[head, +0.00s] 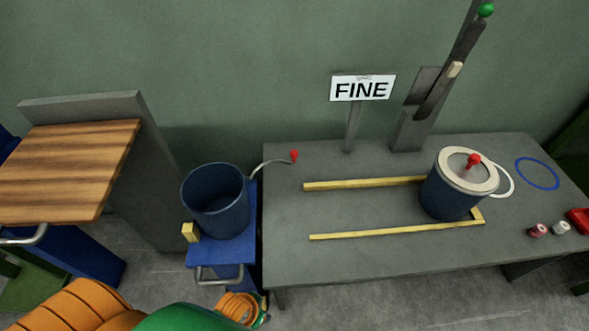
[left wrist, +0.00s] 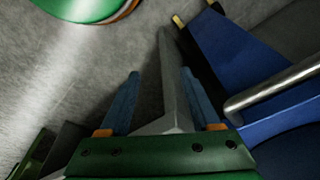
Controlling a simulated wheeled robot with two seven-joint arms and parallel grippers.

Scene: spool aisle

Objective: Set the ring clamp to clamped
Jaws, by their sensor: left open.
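No part is clearly marked as the ring clamp. A thin curved grey rod with a red ball end (head: 294,156) arcs from beside the open blue drum (head: 216,210) over the table's left edge. A second blue drum (head: 447,195) has a pale ring-like lid (head: 456,158) with a red knob. I cannot tell the clamp's setting from these. In the left wrist view my left gripper (left wrist: 160,76) is open, pointed down toward the floor. A grey wedge-shaped piece shows between its blue fingers; I cannot tell what it is. My right gripper is out of view.
The open drum stands on a blue cart (head: 222,254) with a metal handle. A grey table (head: 370,259) carries yellow rails, a FINE sign (head: 362,88), a tall lever with green knob (head: 486,10) and small cans. A wooden-topped stand (head: 65,165) is left.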

